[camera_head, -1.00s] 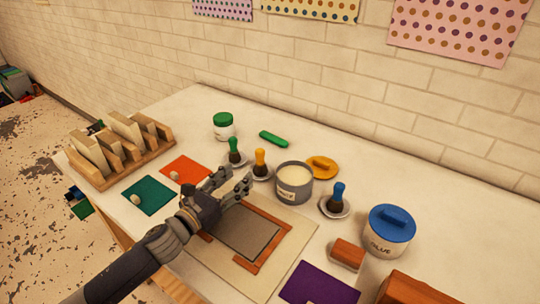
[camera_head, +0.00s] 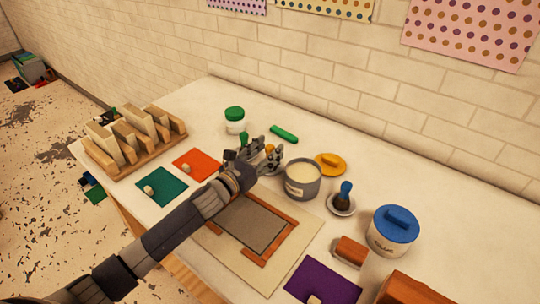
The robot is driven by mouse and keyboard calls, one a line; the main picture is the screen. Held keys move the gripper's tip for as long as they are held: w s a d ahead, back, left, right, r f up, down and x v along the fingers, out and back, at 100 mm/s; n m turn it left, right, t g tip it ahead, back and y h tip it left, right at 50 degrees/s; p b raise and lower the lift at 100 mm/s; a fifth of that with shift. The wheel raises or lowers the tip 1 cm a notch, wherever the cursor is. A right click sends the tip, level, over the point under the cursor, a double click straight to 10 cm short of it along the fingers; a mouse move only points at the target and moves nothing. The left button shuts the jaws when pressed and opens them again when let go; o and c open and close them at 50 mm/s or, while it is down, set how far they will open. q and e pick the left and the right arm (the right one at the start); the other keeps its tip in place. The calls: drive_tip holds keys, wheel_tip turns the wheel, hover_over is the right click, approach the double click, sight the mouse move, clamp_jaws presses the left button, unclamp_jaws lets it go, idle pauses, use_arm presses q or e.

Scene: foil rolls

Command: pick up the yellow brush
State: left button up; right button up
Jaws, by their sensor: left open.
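The yellow brush (camera_head: 269,149) is mostly hidden behind my left gripper in the head view; only a bit of its yellow handle shows between the fingers. My left gripper (camera_head: 262,152) is open, with its fingers around or just in front of the brush; I cannot tell whether they touch it. The green brush (camera_head: 243,138) is just left of the gripper, also partly hidden. My right gripper is not in view.
An open grey pot (camera_head: 302,182) stands close right of my gripper, with a yellow lid (camera_head: 330,163) behind it. The blue brush (camera_head: 344,193) stands in a dish further right. A green-lidded jar (camera_head: 235,121) is behind left. A wooden frame (camera_head: 284,242) lies in front.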

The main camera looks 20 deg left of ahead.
use_arm(q)
drive_tip(key=shift+f+x, duration=0.2)
drive_tip(key=shift+x, duration=0.65)
drive_tip(key=shift+s, duration=0.1)
clamp_jaws()
drive_tip(key=shift+r, duration=0.1)
